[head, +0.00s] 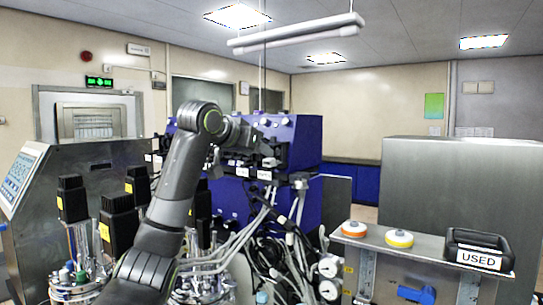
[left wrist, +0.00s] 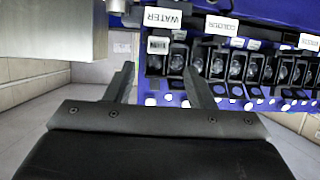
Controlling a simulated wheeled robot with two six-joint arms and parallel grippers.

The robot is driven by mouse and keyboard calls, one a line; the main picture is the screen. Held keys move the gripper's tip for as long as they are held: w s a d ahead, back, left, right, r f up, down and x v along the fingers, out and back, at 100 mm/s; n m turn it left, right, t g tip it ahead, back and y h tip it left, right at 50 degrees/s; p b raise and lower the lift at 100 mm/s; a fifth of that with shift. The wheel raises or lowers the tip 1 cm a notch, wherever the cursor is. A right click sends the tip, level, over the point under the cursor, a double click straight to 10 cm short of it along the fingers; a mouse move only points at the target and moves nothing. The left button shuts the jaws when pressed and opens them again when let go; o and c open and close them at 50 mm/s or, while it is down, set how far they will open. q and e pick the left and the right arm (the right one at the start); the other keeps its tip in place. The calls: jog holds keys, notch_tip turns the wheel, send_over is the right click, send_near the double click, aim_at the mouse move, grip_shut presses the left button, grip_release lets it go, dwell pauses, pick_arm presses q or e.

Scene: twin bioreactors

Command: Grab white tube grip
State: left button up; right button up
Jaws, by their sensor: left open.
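My left gripper (head: 262,150) reaches the front of the blue pump cabinet (head: 298,140) in the head view. In the left wrist view its two dark fingers (left wrist: 163,88) are spread apart with nothing between them. Beyond the fingertips is a row of black pump heads (left wrist: 235,68) on the cabinet, under white labels, one reading WATER (left wrist: 162,18). A small white tag (left wrist: 158,45) shows on the leftmost unit. I cannot tell for certain which piece is the white tube grip. My right gripper is not in view.
Tangled tubes and cables (head: 290,235) hang below the cabinet. Black motors (head: 72,198) stand on glass vessels at the left. A metal shelf at the right holds an orange-and-white roll (head: 354,228), a yellow-and-white roll (head: 399,238) and a black USED tray (head: 480,240).

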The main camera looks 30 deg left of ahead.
aim_at(267, 159)
pick_arm(q)
jog(key=p+x, duration=0.4)
jog(key=x, duration=0.1)
jog(key=shift+w+d+f, duration=0.15)
jog(key=shift+w+f, duration=0.15)
jog(key=shift+s, duration=0.1)
jog(key=shift+c, duration=0.3)
jog(key=c, duration=1)
jog(key=shift+r, duration=0.1)
